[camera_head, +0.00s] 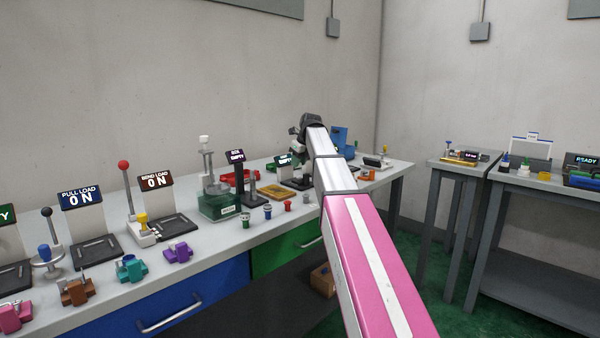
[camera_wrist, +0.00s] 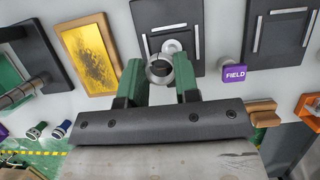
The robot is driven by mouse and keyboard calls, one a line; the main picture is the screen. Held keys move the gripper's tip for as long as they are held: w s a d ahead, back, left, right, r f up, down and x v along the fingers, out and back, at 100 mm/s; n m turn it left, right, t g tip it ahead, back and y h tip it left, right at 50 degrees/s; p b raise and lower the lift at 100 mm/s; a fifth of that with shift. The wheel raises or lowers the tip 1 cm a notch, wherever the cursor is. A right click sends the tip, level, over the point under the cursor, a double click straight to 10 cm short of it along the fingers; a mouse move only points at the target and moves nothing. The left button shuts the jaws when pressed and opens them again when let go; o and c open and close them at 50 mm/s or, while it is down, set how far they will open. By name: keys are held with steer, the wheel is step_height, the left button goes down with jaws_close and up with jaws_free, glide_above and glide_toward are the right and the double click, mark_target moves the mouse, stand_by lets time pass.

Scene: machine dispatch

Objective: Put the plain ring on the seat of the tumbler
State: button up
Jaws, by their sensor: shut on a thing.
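My gripper (camera_wrist: 159,66) shows its two green fingers in the wrist view, shut on a grey metallic ring (camera_wrist: 154,78) that lies between the fingertips. The ring looks plain, but its details are small. Just beyond it, a round pale metal piece (camera_wrist: 172,46) stands on a dark plate (camera_wrist: 158,14); it may be the tumbler, but I cannot tell for sure. I cannot tell whether the ring touches it. In the head view my arm reaches over the far part of the bench, and the ring is not discernible there.
A yellow framed panel (camera_wrist: 90,52) lies left of the gripper, and a purple FIELD block (camera_wrist: 234,73) stands to the right. The long bench (camera_head: 220,232) holds several load stations, with a green box (camera_head: 219,205) left of my arm. Small coloured parts sit near the front edge.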

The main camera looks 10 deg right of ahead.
steer(key=shift+w+d+f, duration=0.4)
steer(key=shift+w, duration=0.1)
steer(key=shift+f, duration=1.8)
steer(key=shift+f, duration=0.15)
steer(key=o, duration=0.9)
steer(key=v, duration=1)
steer(key=shift+d, duration=0.25)
steer(key=shift+o, duration=0.4)
steer(key=shift+r, duration=0.35)
